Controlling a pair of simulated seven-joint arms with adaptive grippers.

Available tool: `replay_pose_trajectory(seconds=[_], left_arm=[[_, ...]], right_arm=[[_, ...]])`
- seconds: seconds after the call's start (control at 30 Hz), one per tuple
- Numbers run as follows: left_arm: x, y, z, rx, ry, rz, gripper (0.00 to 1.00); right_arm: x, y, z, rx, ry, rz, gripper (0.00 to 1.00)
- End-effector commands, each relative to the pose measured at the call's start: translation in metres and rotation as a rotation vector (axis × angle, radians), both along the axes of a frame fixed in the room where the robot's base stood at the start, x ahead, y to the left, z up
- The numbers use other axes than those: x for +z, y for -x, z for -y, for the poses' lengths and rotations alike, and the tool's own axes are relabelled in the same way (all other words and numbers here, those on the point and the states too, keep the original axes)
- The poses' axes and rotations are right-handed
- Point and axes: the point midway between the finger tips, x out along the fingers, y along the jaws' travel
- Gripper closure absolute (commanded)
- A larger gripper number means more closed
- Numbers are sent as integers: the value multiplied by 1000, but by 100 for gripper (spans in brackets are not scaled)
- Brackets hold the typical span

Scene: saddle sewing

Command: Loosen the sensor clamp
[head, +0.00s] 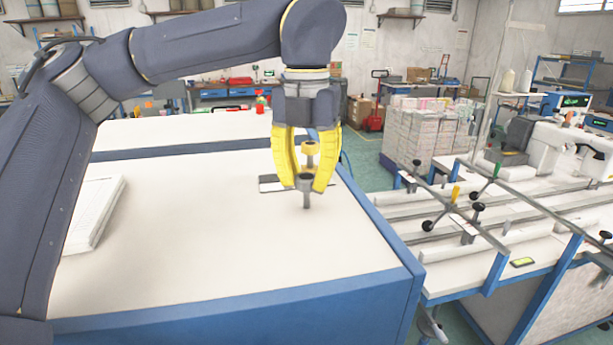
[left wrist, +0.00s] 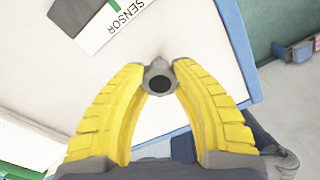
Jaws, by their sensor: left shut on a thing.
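My left gripper (head: 304,185) is shut on a small grey round-headed post (head: 306,198) over the white tabletop. The post's thin stem points down; I cannot tell whether it touches the table. In the left wrist view, my left gripper (left wrist: 160,85) has its two yellow fingers on either side of the grey round head with its dark centre (left wrist: 160,84). A flat label plate marked SENSOR (left wrist: 112,22) lies beside it, and the plate (head: 268,184) shows partly behind the fingers in the head view. I cannot tell whether the held post is the sensor clamp. My right gripper is out of view.
The white tabletop (head: 210,260) with blue edges is mostly clear. A white stack (head: 93,213) lies at its left.

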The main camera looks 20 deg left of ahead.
Motion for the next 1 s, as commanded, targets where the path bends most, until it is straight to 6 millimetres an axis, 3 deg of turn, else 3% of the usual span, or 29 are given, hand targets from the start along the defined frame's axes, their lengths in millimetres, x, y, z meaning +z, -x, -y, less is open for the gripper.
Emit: replay_pose_trajectory(seconds=[0.2, 0.23, 0.5, 0.8, 1.0], left_arm=[[0, 0, 0, -1, 0, 0, 100], [0, 0, 0, -1, 0, 0, 71], [0, 0, 0, -1, 0, 0, 41], [3, 0, 0, -1, 0, 1, 41], [25, 0, 0, 0, 0, 3, 41]], right_arm=[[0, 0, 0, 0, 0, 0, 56], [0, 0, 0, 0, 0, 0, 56], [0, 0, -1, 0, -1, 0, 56], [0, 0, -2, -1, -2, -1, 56], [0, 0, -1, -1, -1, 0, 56]])
